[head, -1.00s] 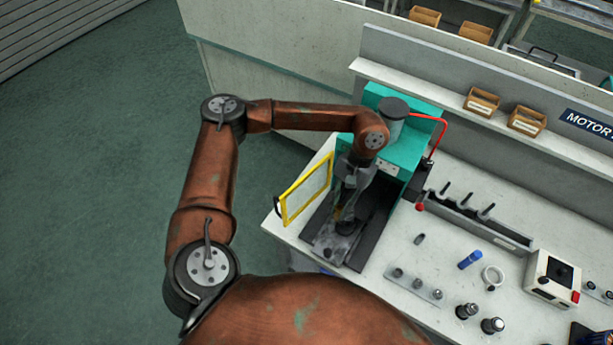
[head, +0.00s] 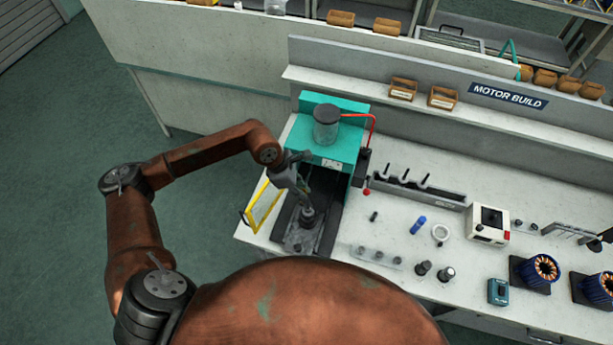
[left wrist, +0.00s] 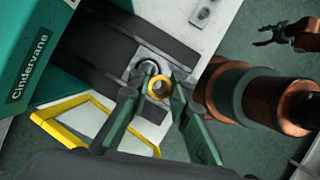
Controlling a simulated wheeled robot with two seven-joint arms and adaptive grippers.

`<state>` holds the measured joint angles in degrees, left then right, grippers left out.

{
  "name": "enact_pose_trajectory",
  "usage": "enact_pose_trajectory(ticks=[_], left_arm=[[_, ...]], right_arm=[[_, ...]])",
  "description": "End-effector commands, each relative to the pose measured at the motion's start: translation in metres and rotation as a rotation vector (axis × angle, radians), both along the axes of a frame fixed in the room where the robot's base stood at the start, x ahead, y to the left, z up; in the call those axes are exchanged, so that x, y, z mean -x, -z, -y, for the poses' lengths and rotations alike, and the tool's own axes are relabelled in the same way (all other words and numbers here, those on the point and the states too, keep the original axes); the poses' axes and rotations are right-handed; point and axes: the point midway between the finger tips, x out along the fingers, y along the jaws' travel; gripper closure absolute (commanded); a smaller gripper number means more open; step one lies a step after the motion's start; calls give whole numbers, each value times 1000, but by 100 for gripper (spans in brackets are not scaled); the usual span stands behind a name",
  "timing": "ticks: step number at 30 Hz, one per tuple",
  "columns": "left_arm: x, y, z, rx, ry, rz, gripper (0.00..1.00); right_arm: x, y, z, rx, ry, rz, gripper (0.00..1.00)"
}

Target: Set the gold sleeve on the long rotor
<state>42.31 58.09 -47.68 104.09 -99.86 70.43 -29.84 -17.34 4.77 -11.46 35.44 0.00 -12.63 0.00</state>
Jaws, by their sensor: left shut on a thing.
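My left gripper (left wrist: 158,98) is shut on the gold sleeve (left wrist: 158,87), a small ring held at its fingertips. In the head view the left gripper (head: 304,196) reaches into the open front of the teal press (head: 325,150), above its bed; the sleeve cannot be made out there. A dark round piece (head: 307,215) stands on the bed below the gripper. In the left wrist view a grey round seat (left wrist: 147,67) shows just behind the sleeve; I cannot tell whether they touch. I cannot identify the long rotor with certainty. My right gripper (left wrist: 268,36) is far off, its jaws spread.
The press's yellow-framed guard (head: 264,207) stands open at the left. To the right are a rack (head: 420,188) with upright pins, a blue cylinder (head: 418,225), a white ring (head: 440,232), two dark cylindrical parts (head: 434,270) and a white control box (head: 488,224).

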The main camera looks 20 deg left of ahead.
Motion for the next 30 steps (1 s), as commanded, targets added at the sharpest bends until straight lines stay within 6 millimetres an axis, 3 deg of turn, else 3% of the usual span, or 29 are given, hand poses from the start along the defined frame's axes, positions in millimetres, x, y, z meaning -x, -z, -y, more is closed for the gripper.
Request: enact_pose_trajectory(ticks=[1,6,13,30], left_arm=[[-3,-12,4,3,-80,2,96],[-12,-23,9,2,-316,2,96],[-18,-28,11,1,-460,-2,96],[-18,12,10,-1,-470,-5,96]], right_arm=[[-2,-12,1,1,0,2,47],[-4,-26,0,0,0,5,47],[-4,-32,0,0,0,6,47],[-5,-18,-7,-8,2,6,47]])
